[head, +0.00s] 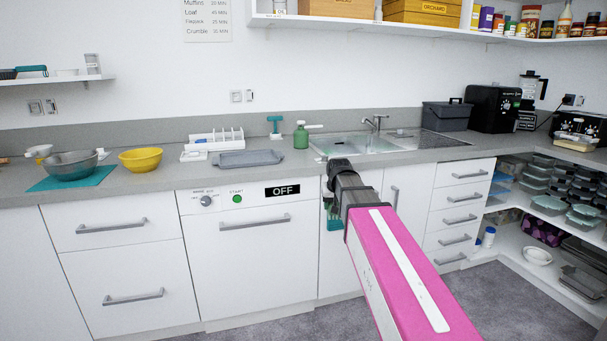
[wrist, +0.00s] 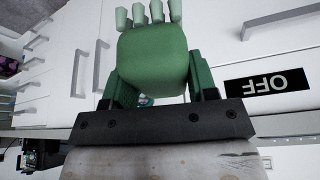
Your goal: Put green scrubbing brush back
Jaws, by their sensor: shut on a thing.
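My gripper (wrist: 160,88) is shut on the green scrubbing brush (wrist: 152,58). In the wrist view the brush has a rounded green body between the two fingers, with pale green bristles pointing away from my gripper at the top edge. In the head view my gripper (head: 329,192) is in front of the white cabinet doors below the sink, mostly hidden by my pink arm. Only small green and teal parts show there, and I cannot tell brush from fingers. The sink (head: 352,144) with its tap is above and behind my gripper.
On the counter left of the sink are a green soap bottle (head: 301,138), a teal upright tool (head: 275,126), a grey tray (head: 250,158), a white rack (head: 215,140) and a yellow bowl (head: 141,160). The dishwasher (head: 258,248) reads OFF. Cabinet handles stick out near my gripper.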

